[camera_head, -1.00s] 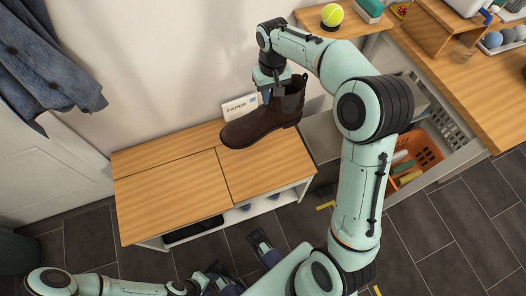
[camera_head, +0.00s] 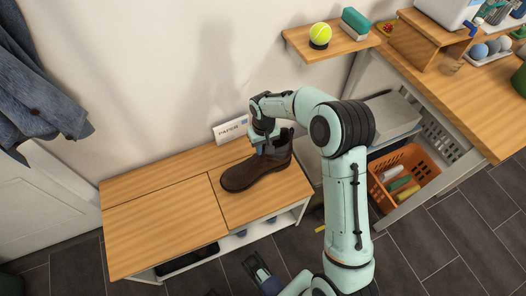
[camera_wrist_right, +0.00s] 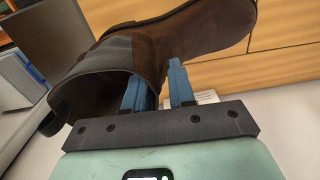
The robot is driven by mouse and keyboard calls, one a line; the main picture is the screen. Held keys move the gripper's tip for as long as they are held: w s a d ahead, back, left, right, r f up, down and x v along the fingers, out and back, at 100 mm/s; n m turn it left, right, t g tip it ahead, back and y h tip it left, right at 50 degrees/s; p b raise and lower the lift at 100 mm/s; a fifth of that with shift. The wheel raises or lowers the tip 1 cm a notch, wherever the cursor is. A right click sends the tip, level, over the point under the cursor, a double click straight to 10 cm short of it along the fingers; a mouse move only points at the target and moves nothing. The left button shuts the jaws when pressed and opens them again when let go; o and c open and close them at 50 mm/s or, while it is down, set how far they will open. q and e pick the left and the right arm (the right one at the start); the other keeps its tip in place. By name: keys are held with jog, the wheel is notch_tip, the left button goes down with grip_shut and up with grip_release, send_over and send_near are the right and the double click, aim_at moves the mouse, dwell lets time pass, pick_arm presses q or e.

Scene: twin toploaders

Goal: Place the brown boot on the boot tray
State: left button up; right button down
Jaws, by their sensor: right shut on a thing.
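The brown boot (camera_head: 257,171) is upright over the right part of the wooden bench top, its toe pointing left. Its sole is at or very near the wood; I cannot tell whether it touches. My right gripper (camera_head: 270,146) is shut on the wall of the boot's shaft. In the wrist view the boot (camera_wrist_right: 150,60) fills the upper part, with one blue finger of the right gripper (camera_wrist_right: 155,88) inside the shaft opening and the other outside. A dark flat thing (camera_head: 187,259) shows in the bench's lower opening; it may be the boot tray.
The bench top (camera_head: 160,220) is bare on its left and front. A small paper sign (camera_head: 231,129) stands behind the boot at the wall. To the right are an open drawer with an orange basket (camera_head: 425,165) and a wall shelf (camera_head: 330,45) with a tennis ball.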

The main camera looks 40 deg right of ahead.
aim_at(256, 160)
notch_tip(256, 160, down, 3)
jog(key=shift+f, duration=0.1)
jog(key=c, duration=0.9)
grip_release()
jog(key=shift+b, duration=0.3)
jog(key=shift+c, duration=0.2)
